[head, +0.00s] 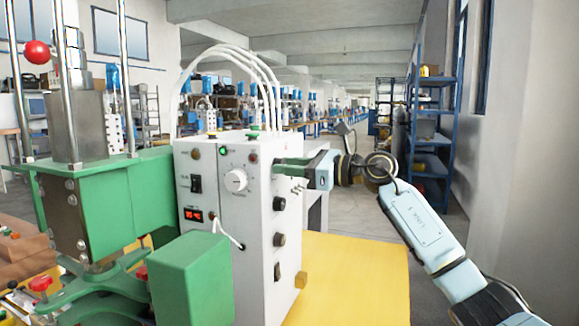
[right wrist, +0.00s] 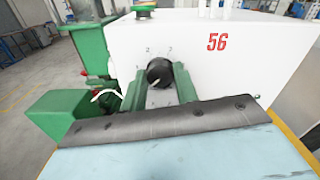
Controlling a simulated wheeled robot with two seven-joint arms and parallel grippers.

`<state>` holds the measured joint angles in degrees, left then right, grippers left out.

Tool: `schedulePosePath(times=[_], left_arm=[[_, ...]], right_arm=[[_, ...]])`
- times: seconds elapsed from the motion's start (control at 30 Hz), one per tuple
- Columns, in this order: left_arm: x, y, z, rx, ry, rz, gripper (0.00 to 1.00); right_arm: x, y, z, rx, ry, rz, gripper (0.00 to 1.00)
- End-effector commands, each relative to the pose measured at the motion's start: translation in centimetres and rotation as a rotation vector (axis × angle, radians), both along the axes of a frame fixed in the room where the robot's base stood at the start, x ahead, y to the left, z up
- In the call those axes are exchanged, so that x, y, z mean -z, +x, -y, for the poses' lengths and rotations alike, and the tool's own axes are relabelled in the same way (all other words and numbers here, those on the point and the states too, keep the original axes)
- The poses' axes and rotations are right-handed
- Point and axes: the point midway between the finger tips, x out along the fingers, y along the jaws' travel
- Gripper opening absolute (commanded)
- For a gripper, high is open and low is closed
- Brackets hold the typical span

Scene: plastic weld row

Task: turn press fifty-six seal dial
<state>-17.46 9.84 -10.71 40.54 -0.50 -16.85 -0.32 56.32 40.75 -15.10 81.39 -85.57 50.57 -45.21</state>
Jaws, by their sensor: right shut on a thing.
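The white control box (head: 228,255) of the press stands in the middle of the head view, and the right wrist view shows a red 56 (right wrist: 217,42) on it. My right gripper (head: 281,161) reaches the upper part of the box's right-hand face. In the right wrist view, its two green fingers are shut on a black dial (right wrist: 160,72), one finger on each side. The dial has a pale pointer line, with small scale marks above it on the face. My left gripper is not in view.
More black knobs (head: 280,204) sit below the gripper on the same face. A white dial (head: 236,180) and red display (head: 193,215) are on the adjoining face. The green press (head: 110,205) stands left. A yellow surface (head: 355,280) lies bare right of the box.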

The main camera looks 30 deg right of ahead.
Motion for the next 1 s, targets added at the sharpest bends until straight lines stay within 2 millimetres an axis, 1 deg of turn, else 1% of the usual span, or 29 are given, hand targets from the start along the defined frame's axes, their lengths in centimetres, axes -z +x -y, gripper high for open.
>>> schedulePosePath(times=[0.17, 0.27, 0.37, 0.8, 0.9, 1.0], left_arm=[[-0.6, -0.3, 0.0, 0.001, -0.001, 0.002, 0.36], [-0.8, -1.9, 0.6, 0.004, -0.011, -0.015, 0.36], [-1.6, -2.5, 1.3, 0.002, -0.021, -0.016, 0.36], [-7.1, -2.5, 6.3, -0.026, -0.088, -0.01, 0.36], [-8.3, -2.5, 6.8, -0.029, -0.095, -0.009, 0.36], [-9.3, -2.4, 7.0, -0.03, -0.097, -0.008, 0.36]], right_arm=[[-0.1, 0.0, 0.0, 0.0, 0.032, -0.031, 0.07], [-0.2, 0.0, 0.0, 0.001, 0.068, -0.066, 0.07], [-0.3, 0.0, 0.0, 0.001, 0.12, -0.111, 0.07], [-0.4, 0.0, 0.0, 0.001, 0.419, -0.38, 0.07], [-0.4, 0.1, 0.1, 0.002, 0.483, -0.435, 0.07], [-0.3, 0.1, 0.1, 0.001, 0.539, -0.485, 0.07]])
